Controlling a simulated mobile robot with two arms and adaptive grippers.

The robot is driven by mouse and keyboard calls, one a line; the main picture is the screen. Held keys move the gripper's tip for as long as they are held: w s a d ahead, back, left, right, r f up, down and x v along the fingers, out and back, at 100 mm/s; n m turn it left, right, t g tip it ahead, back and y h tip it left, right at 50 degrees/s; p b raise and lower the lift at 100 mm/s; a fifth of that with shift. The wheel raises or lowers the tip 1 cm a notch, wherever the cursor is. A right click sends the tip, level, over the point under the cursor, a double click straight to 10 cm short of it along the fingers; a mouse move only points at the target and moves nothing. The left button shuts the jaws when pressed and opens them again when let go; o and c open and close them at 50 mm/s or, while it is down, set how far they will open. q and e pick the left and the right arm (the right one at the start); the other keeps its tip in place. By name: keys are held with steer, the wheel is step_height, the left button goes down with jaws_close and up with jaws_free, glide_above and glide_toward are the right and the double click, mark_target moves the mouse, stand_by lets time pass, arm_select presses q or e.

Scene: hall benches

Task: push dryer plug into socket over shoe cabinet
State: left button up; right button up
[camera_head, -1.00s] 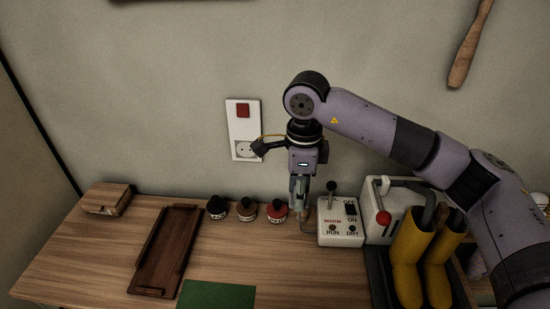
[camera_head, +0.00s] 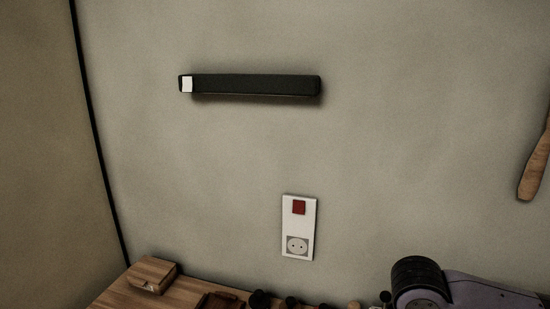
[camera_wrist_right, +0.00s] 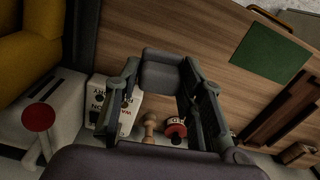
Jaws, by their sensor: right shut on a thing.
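The socket (camera_head: 297,246) is the round-holed lower part of a white wall plate, below a red switch (camera_head: 299,207); nothing is plugged in. My right arm shows at the lower right of the head view, with its gripper below the frame. In the right wrist view my right gripper (camera_wrist_right: 160,85) is shut on a dark grey block between its fingers, which looks like the dryer plug (camera_wrist_right: 160,76). The plug's pins and cord cannot be made out. The gripper is over the cabinet top (camera_wrist_right: 210,45). My left gripper is not in view.
A black bar (camera_head: 255,85) is on the wall above the socket. In the wrist view, a switch box (camera_wrist_right: 120,108), a wooden knob (camera_wrist_right: 150,124) and a red jar (camera_wrist_right: 175,129) lie beyond the gripper. A red-knobbed lever (camera_wrist_right: 38,117) and yellow boot (camera_wrist_right: 28,55) are left.

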steer(key=shift+s+d+f+n, duration=0.1)
steer(key=shift+s+f+n, duration=0.1)
steer(key=shift+s+n, duration=0.7)
steer(key=shift+w, duration=0.1)
